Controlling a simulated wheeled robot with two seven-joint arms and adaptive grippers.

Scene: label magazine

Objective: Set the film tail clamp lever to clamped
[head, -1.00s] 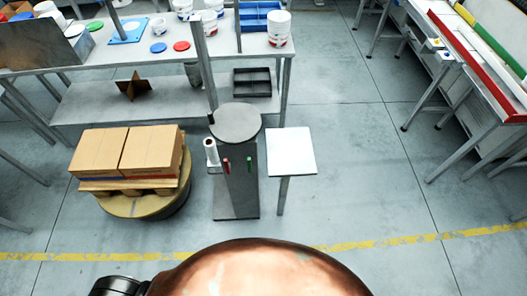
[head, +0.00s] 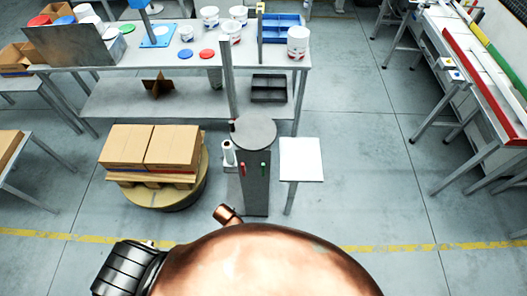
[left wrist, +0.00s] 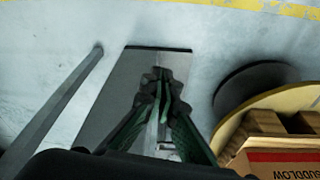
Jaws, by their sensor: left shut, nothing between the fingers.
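The grey machine column (head: 256,190) stands mid-floor with a round top (head: 254,132). A red handle (head: 242,170) and a green handle (head: 263,169) sit on its front, and a white film roll (head: 229,153) hangs on its left side. I cannot tell which part is the clamp lever or its setting. My left gripper (left wrist: 159,76) is shut and empty in the left wrist view, above a grey plate (left wrist: 112,88). The left wrist view shows no lever clearly. My right gripper is not in view.
Boxes (head: 127,144) sit on a round turntable (head: 163,197) left of the column. A small white-topped stand (head: 301,158) is to its right. A workbench (head: 130,57) with tubs stands behind. Open floor (head: 370,190) lies to the right.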

